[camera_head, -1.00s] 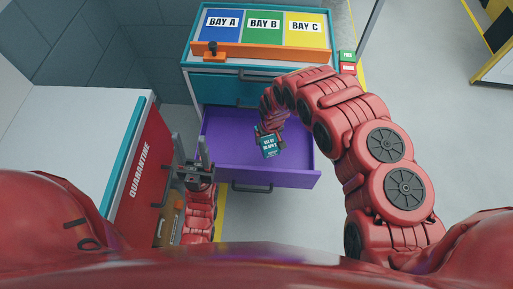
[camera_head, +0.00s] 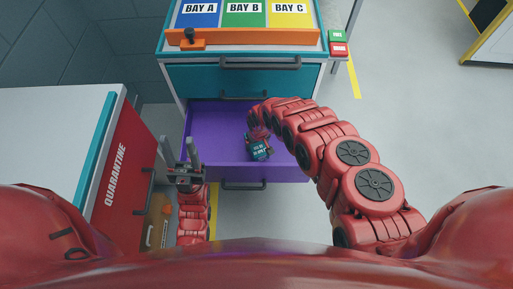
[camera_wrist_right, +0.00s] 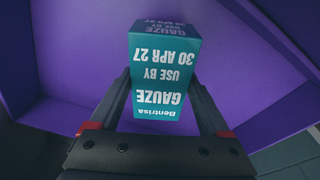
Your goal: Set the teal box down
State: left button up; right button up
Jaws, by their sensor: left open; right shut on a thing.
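The teal box (camera_head: 259,150) is held by my right gripper (camera_head: 258,140) over the open purple drawer (camera_head: 207,140). In the right wrist view the teal box (camera_wrist_right: 163,75) stands between the two dark fingers of my right gripper (camera_wrist_right: 164,105), its print reading "GAUZE, USE BY 30 APR 27" upside down. Purple drawer surfaces (camera_wrist_right: 75,60) surround it there. I cannot tell whether the box touches the drawer floor. My left gripper (camera_head: 179,152) is open and empty, fingers up, left of the drawer.
The cabinet top holds blue, green and yellow bays marked A, B, C (camera_head: 244,13), with an orange rail (camera_head: 250,37) in front. A closed teal drawer (camera_head: 205,80) sits above the purple one. A red quarantine cabinet (camera_head: 120,175) stands at left.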

jog(key=shift+a+f+b, duration=0.1)
jog(key=shift+f+b, duration=0.3)
jog(key=shift+f, duration=1.35)
jog(key=shift+f, duration=0.2)
jog(key=o, duration=1.3)
jog(key=shift+o, duration=0.2)
jog(key=shift+r, duration=0.6)
jog(key=r+p, duration=0.1)
jog(key=r, duration=0.2)
jog(key=s+r+p, duration=0.1)
jog(key=r, duration=0.3)
jog(key=d+r+p, duration=0.1)
jog(key=r, duration=0.3)
jog(key=shift+s, duration=0.4)
jog(key=shift+r+p, duration=0.1)
jog(key=shift+p, duration=0.2)
